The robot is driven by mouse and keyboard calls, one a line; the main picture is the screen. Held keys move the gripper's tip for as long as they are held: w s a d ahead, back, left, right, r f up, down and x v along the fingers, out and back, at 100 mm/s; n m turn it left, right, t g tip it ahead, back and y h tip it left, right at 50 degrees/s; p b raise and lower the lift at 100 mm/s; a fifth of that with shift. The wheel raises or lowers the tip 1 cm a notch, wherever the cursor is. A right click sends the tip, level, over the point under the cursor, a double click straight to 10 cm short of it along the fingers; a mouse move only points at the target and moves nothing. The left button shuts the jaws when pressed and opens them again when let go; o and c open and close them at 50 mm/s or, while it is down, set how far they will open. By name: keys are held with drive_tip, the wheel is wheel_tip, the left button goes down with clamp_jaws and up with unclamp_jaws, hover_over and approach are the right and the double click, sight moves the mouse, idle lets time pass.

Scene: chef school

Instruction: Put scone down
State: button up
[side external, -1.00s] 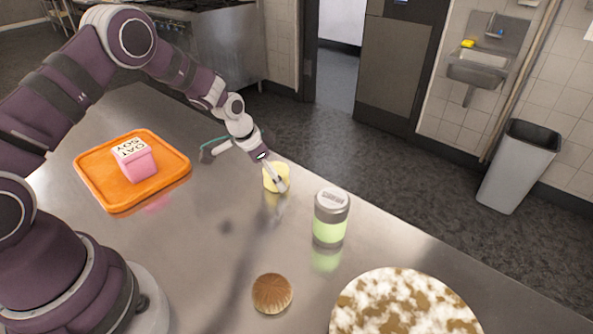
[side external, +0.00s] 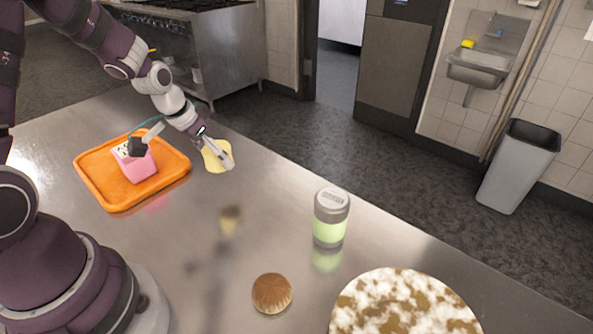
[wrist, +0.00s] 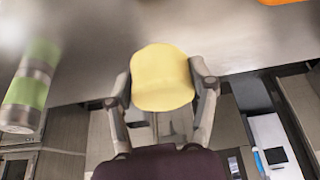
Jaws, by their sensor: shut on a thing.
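The scone (side external: 218,157), a smooth pale yellow rounded piece, is held in my gripper (side external: 222,155) above the metal table, with a blurred reflection below it. In the wrist view the scone (wrist: 163,78) sits between the two fingers of my gripper (wrist: 163,88), one on each side. A brown round bun (side external: 272,293) lies on the table at the front, apart from my gripper.
An orange tray (side external: 92,176) with a pink box (side external: 140,168) lies to the left of the gripper. A green jar with a grey lid (side external: 331,218) and a brown-and-white round item (side external: 405,305) stand to the right. The middle of the metal table (side external: 190,235) is clear.

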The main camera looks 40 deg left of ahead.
drive_tip(key=s+n, duration=0.1)
drive_tip(key=s+a+f, duration=0.1)
drive_tip(key=s, duration=0.1)
drive_tip(key=s+a+n+y, duration=0.1)
drive_tip(key=s, duration=0.1)
drive_tip(key=shift+s+f+n, duration=0.15)
drive_tip(key=shift+s+n, duration=0.1)
drive_tip(key=shift+n, duration=0.05)
drive_tip(key=w+a, duration=0.2)
drive_tip(key=w, duration=0.2)
drive_tip(key=w+a+f, duration=0.1)
drive_tip(key=w+a, duration=0.1)
drive_tip(key=w, duration=0.3)
drive_tip(key=w+a, duration=0.3)
drive_tip(key=w, duration=0.1)
drive_tip(key=shift+w+f, duration=0.3)
drive_tip(key=shift+w, duration=0.05)
drive_tip(key=shift+a+f, duration=0.1)
drive_tip(key=shift+f, duration=1.6)
drive_tip(key=o, duration=1.1)
drive_tip(key=shift+f, duration=0.15)
drive_tip(key=shift+o, duration=0.2)
